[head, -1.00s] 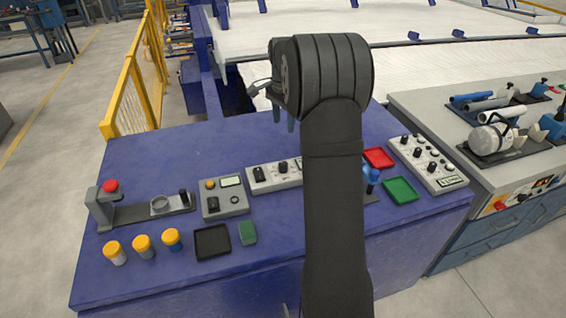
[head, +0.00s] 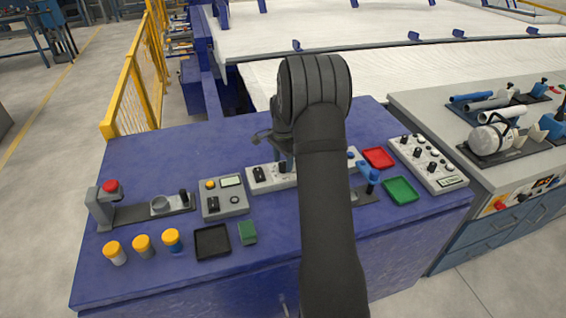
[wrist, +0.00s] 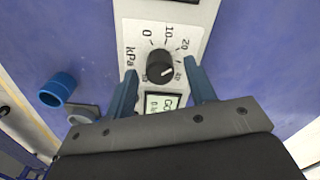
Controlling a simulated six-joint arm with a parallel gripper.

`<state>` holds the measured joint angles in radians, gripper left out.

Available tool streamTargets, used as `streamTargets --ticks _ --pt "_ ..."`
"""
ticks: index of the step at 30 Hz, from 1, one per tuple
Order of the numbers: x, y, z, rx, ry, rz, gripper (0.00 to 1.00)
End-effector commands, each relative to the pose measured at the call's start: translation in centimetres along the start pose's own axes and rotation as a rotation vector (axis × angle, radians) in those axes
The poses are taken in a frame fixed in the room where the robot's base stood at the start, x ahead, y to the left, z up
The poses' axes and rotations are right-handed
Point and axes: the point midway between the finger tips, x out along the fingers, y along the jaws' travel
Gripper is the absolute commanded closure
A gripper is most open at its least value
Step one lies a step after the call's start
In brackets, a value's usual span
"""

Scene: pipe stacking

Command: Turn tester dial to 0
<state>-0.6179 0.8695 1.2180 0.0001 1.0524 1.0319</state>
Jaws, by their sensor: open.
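The tester is a light grey panel (head: 262,180) on the blue bench, partly hidden by my arm in the head view. Its black dial (wrist: 160,67) shows in the wrist view, below a scale marked 0, 10, 20 and more, with "kPa" on the left. A small display (wrist: 163,102) sits beside the dial. Which mark the dial points to is hard to tell. My gripper (wrist: 161,76) is open, with one blue finger on each side of the dial. A gap shows between the fingers and the dial. In the head view my gripper is over the panel.
A blue tube (wrist: 57,90) stands left of the left finger in the wrist view. Another grey device (head: 224,198) with a knob is left of the panel. A red tray (head: 379,158) and green tray (head: 401,190) lie to the right. The bench behind is clear.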

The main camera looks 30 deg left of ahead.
Motion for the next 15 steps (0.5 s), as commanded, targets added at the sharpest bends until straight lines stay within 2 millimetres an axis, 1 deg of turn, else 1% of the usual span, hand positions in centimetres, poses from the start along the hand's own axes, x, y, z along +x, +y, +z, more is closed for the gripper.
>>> streamTargets --ticks 1,4,12,14,15 --pt "0.43 0.03 0.02 0.000 -0.001 0.001 0.50" --pt "0.85 0.01 0.00 0.000 0.000 0.000 0.50" --pt "0.92 0.00 0.00 0.000 0.000 0.000 0.50" --pt "0.91 0.00 0.00 0.000 0.000 0.000 0.61" --pt "0.91 0.00 0.00 0.000 0.000 0.000 0.69"
